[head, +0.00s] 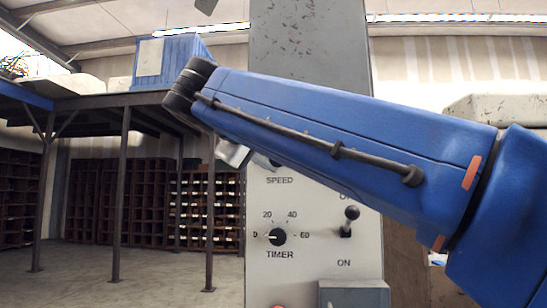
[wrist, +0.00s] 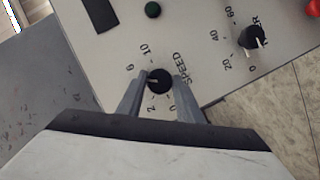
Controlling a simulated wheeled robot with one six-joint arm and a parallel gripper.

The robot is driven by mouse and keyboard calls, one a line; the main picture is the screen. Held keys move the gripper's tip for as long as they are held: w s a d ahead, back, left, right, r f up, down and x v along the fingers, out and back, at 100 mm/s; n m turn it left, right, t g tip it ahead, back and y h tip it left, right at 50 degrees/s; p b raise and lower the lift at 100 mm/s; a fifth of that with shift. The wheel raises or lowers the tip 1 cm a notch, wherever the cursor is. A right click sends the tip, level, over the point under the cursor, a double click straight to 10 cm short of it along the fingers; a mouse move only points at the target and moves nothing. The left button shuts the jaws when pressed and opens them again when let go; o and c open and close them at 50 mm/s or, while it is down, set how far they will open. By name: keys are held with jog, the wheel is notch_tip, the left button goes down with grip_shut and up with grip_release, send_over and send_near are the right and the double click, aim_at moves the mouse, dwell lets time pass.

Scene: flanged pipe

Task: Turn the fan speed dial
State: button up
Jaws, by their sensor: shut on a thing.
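The fan speed dial (wrist: 159,81) is a round black knob with a pale pointer line, beside the word SPEED and a number scale in the wrist view. My gripper (wrist: 159,92) has one finger on each side of the dial and is shut on it. In the head view my blue arm crosses in front of the grey panel (head: 318,225) and hides the dial. Only a small part of my gripper (head: 236,155) shows there, just above the SPEED label.
Below SPEED is the black timer knob (head: 278,237), which also shows in the wrist view (wrist: 251,38). A toggle switch (head: 348,222) stands to its right. The wrist view shows a green button (wrist: 152,9) and a red one (wrist: 314,8). Open floor (head: 165,272) lies left.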

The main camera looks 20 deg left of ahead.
jog(key=shift+f+m+g+y, duration=0.1)
jog(key=shift+m+g+y, duration=0.3)
jog(key=shift+m, duration=0.4)
jog(key=o, duration=1)
jog(key=v, duration=1.7)
jog(key=shift+s+d, duration=0.1)
jog(key=shift+s, duration=0.1)
